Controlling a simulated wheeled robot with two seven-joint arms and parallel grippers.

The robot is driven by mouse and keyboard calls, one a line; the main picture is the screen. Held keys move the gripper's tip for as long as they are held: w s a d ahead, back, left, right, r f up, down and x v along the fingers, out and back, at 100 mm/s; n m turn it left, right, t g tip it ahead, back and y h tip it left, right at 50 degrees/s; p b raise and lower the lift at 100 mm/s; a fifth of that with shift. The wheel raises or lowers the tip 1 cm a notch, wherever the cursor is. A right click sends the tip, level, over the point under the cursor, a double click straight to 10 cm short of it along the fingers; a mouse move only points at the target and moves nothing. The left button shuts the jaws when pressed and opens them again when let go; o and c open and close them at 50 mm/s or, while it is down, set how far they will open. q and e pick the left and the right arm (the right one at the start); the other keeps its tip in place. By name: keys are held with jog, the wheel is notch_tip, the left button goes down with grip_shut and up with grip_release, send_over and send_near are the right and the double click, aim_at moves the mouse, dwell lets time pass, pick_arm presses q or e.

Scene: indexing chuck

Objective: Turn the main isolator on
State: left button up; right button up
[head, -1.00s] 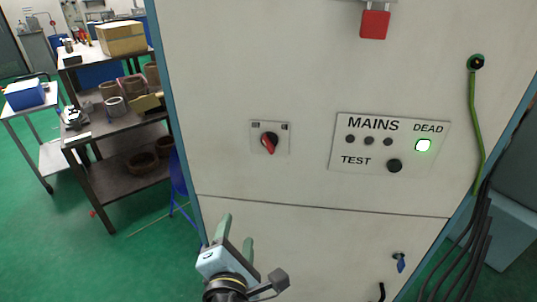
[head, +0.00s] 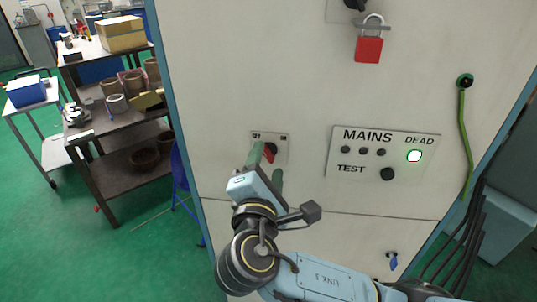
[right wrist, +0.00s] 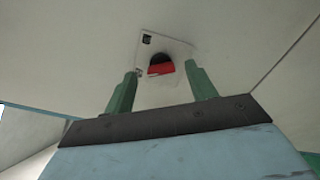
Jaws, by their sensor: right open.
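A red and black rotary switch (head: 269,152) is on a small plate at the left of the grey cabinet front. It is partly hidden by my right gripper in the head view. In the right wrist view, its red handle (right wrist: 161,69) lies beyond and between the fingertips. My right gripper (head: 266,167) is open and empty, pointing at the switch from below. Its green fingers (right wrist: 162,85) are apart, and I see no contact with the handle. My left gripper is not in view.
A red padlock (head: 369,49) hangs near the cabinet top, below a partly visible black knob (head: 355,4). A green cable (head: 462,140) runs down the right. A loaded shelf (head: 125,130) stands left.

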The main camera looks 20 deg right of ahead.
jog(key=shift+x, duration=1.1)
jog(key=c, duration=1)
